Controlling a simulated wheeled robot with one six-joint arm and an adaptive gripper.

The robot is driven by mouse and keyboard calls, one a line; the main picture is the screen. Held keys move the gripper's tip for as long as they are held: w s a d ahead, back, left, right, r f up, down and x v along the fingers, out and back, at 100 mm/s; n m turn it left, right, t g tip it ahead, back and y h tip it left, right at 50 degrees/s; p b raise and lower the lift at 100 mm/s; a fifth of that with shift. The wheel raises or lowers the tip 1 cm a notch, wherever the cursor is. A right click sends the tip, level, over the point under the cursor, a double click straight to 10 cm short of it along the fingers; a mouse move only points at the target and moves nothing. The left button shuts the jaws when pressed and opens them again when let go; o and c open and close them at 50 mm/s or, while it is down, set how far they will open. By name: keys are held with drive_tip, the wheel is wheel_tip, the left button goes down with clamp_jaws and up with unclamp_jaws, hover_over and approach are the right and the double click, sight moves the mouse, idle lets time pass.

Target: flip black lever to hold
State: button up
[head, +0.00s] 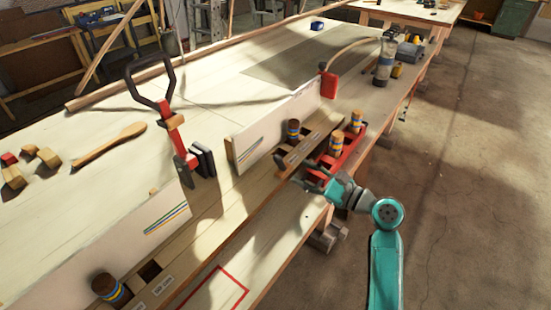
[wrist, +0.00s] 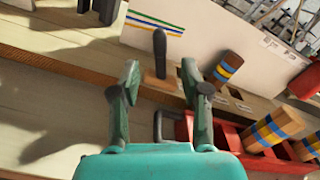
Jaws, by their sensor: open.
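The black lever (wrist: 159,52) stands nearly upright in the wrist view on a small wooden block at the foot of a white panel. It appears between my open fingertips in that picture, beyond them, with no contact visible. My gripper (wrist: 160,80) is open and empty. In the head view my gripper (head: 308,180) is at the front edge of the bench, beside the red tray. A small dark piece (head: 281,158) near the panel there may be the lever, but it is too small to be sure. No hold marking is readable.
A red tray (head: 352,152) with striped pegs lies close right of my gripper; its dark handle (wrist: 158,127) is near my right finger. Another striped peg (wrist: 228,68) stands right of the lever. A red clamp with a black handle (head: 175,121) stands farther left.

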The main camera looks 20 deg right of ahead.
sight(282, 162)
drive_tip(key=x, duration=0.8)
drive_tip(key=shift+w+a, duration=0.25)
drive_tip(key=shift+w, duration=0.05)
clamp_jaws()
